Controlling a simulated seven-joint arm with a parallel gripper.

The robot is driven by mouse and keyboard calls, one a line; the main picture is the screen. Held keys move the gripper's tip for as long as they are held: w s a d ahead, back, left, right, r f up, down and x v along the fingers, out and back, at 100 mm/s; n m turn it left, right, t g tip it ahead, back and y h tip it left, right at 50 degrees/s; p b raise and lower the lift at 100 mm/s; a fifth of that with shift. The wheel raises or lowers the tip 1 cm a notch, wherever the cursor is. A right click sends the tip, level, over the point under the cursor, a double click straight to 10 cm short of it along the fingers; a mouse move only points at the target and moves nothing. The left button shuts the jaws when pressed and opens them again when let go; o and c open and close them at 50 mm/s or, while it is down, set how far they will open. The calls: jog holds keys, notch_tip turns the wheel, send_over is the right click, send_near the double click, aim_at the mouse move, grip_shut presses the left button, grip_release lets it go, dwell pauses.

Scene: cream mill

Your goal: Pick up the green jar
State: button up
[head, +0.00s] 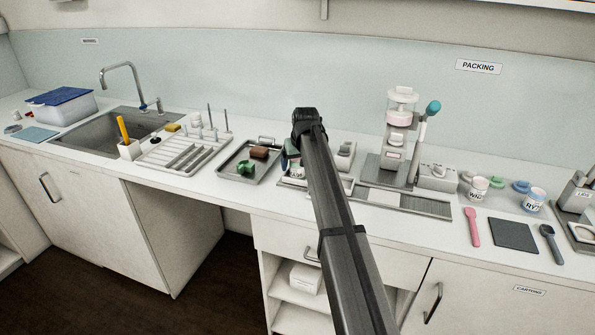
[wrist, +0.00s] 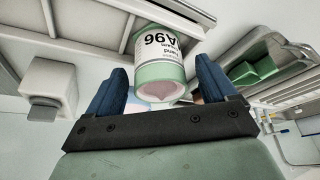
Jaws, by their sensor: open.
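The green jar (wrist: 155,75) shows in the wrist view, with a white label reading A96 upside down in the picture and a pinkish round end toward my gripper. My gripper (wrist: 163,78) is open, with one dark blue finger on each side of the jar's near end. Whether either finger touches the jar I cannot tell. In the head view my arm covers most of the spot where the gripper works, and the jar cannot be made out clearly there.
A tray (head: 228,168) with green and brown items lies left of my arm; a press (head: 398,140) stands to the right. Two labelled white jars (head: 478,188) (head: 534,199), a pink spatula (head: 472,228) and a dark mat (head: 513,236) lie further right. A sink (head: 88,143) and rack (head: 182,154) are left.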

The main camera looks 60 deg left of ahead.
jog(key=shift+f, duration=0.1)
jog(key=c, duration=1.1)
